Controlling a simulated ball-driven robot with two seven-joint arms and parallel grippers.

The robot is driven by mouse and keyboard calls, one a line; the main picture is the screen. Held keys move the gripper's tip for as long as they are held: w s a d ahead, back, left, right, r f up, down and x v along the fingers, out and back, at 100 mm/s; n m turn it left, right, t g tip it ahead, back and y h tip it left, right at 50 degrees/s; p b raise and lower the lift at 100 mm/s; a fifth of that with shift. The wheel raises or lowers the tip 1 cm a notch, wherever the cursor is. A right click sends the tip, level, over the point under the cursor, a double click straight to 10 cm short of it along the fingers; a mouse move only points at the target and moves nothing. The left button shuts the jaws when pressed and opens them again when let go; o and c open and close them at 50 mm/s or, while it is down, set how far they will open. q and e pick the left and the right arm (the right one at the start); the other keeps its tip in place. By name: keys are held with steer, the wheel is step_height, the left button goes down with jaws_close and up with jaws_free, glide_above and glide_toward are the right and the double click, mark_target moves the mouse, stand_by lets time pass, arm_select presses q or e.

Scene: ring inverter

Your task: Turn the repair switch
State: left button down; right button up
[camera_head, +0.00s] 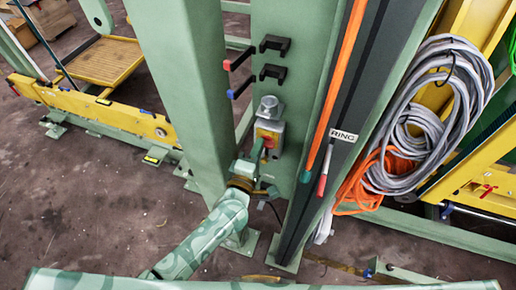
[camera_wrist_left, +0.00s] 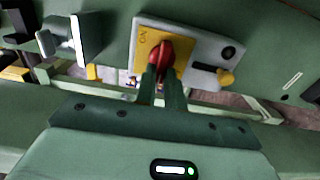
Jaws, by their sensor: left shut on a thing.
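The repair switch is a grey box (camera_head: 278,130) with a yellow plate and a red knob (camera_head: 267,142), mounted on a green post in the head view. In the left wrist view, the yellow plate (camera_wrist_left: 146,40) carries "ON" lettering that reads upside down, and the red knob (camera_wrist_left: 163,52) stands roughly in line with the fingers. My left gripper (camera_head: 262,154) reaches up to the switch from below. In the wrist view its two green fingers (camera_wrist_left: 162,75) are shut on the red knob, hiding its lower part. My right gripper is not in view.
Black hooks (camera_head: 274,45) stick out of the post above the switch. To the right are an orange pole (camera_head: 338,75), a "RING" label (camera_head: 343,135) and a coiled grey cable (camera_head: 430,110). Green columns and yellow beams stand around. Open floor (camera_head: 80,210) lies at left.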

arm_select(q)
steer(key=shift+f, duration=0.1)
stand_by(0.3)
steer(key=c, duration=1.5)
jaws_free()
steer(key=shift+s, duration=0.1)
steer(key=v, duration=1.6)
steer(key=shift+s, duration=0.1)
